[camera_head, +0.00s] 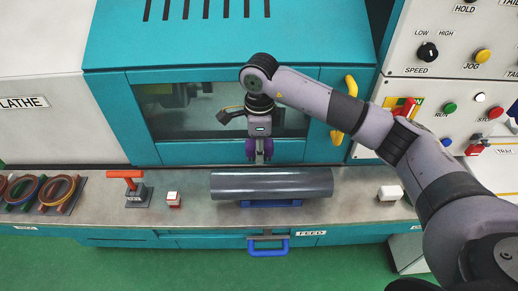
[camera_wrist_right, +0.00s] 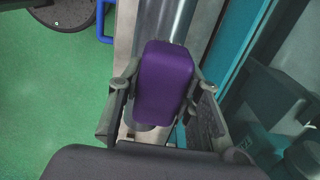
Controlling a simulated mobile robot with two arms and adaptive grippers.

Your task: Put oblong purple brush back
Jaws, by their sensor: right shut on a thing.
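My right gripper (camera_head: 259,158) hangs over the back of the bench, in front of the lathe's window and just behind the grey cylinder. It is shut on a purple brush (camera_head: 249,149), which shows on both sides of the fingers in the head view. In the right wrist view the brush (camera_wrist_right: 165,82) is an oblong purple block with rounded edges, between the two fingers (camera_wrist_right: 160,108). The brush's far side is hidden. My left gripper is in neither view.
A long grey cylinder (camera_head: 275,184) lies on a blue support (camera_head: 270,204) on the bench. A red-handled lever (camera_head: 130,185), a small red-and-white block (camera_head: 173,200) and several rings (camera_head: 58,190) are to the left. A control panel (camera_head: 455,85) stands beyond my arm.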

